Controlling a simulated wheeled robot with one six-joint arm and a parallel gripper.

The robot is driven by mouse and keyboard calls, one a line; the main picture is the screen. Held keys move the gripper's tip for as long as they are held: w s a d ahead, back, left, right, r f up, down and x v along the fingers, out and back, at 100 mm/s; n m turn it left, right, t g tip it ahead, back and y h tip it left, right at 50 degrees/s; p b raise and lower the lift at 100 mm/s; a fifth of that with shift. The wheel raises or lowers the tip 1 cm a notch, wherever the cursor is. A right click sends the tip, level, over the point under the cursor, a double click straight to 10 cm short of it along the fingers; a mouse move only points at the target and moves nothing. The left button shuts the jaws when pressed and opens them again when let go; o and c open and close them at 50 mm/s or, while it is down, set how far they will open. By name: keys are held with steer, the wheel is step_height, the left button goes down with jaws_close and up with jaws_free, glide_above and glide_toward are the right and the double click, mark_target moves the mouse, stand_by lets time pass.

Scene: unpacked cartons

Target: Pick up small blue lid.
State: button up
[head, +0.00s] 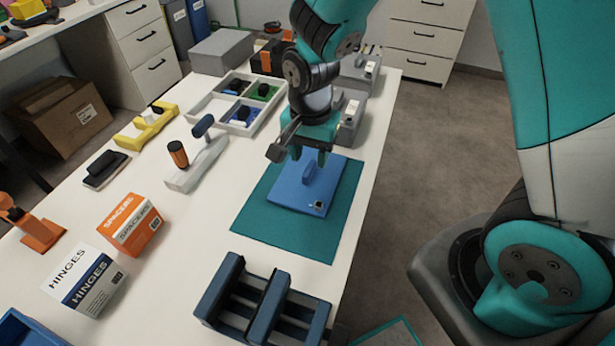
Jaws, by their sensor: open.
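The small blue lid (295,192) lies flat on a teal mat (260,220) near the right edge of the white table. It has a raised blue handle (309,174) in its middle and a small dark-and-light mark near its front corner. My gripper (309,158) is open and points down, just above and behind the handle in the picture. Its fingertips look close to the handle; I cannot tell whether they touch it. Part of the lid's back edge is hidden behind the gripper.
A light divided tray (212,107) with several small items lies behind left. Grey boxes (352,120) stand right behind my arm. Cartons (130,225) and tools are at left. The table between is partly clear.

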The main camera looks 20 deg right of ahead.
mark_target(309, 168)
step_height(309, 168, down, 4)
steer(key=shift+r, duration=0.2)
steer(key=shift+c, duration=0.3)
jaws_close()
step_height(309, 168, up, 20)
steer(key=p, duration=0.1)
steer(key=shift+p, duration=0.35)
